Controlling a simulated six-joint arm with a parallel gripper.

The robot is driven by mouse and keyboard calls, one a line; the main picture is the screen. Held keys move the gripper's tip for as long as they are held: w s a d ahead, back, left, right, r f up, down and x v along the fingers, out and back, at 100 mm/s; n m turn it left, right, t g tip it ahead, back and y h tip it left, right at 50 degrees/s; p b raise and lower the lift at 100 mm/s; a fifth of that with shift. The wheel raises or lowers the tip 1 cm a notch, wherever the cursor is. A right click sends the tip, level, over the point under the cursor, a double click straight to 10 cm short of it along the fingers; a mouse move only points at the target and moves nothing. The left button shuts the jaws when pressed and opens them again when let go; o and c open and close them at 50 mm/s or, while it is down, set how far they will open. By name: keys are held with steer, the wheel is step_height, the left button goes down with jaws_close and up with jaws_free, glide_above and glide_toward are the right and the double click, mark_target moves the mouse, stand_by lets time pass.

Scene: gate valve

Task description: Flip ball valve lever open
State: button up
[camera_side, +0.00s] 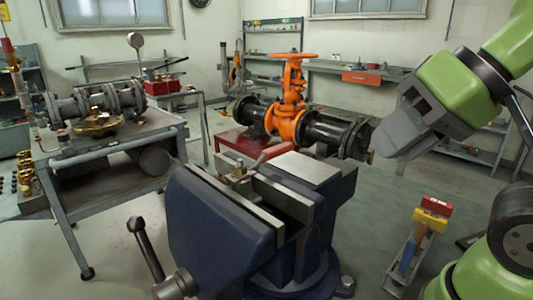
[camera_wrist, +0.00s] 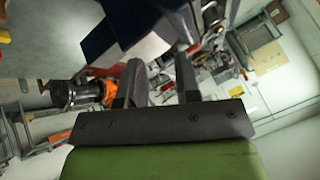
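A small valve (camera_side: 238,173) with a brassy body sits between the jaws of the blue vise (camera_side: 225,215). A thin grey lever (camera_side: 257,162) appears to slant up and to the right from it; its exact angle is hard to tell. My gripper (camera_side: 392,148) is up and to the right of the vise, well apart from the valve, tilted down to the left. In the wrist view the two fingers of my gripper (camera_wrist: 160,72) stand apart with nothing between them. The vise also shows at the top of the wrist view (camera_wrist: 98,40); the valve cannot be made out there.
An orange gate valve (camera_side: 291,100) on a dark pipe stands behind the vise on a red stand (camera_side: 235,142). A workbench (camera_side: 125,140) with flanged pipe parts is at left. A tray with red- and yellow-headed tools (camera_side: 428,220) stands at right. The vise handle (camera_side: 146,245) sticks out in front.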

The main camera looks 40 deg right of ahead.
steer(key=shift+w+a+r, duration=0.1)
steer(key=shift+w+r, duration=0.05)
steer(key=shift+r, duration=0.05)
steer(key=c, duration=0.3)
steer(key=w+r+n+g, duration=0.1)
steer(key=w+r, duration=0.1)
steer(key=w+a+r+n+g+h, duration=0.1)
steer(key=w+a+r+n+h, duration=0.1)
steer(key=w+r+n, duration=0.1)
steer(key=shift+w+r+g, duration=0.35)
steer(key=shift+g, duration=0.05)
jaws_close()
steer(key=shift+d, duration=0.1)
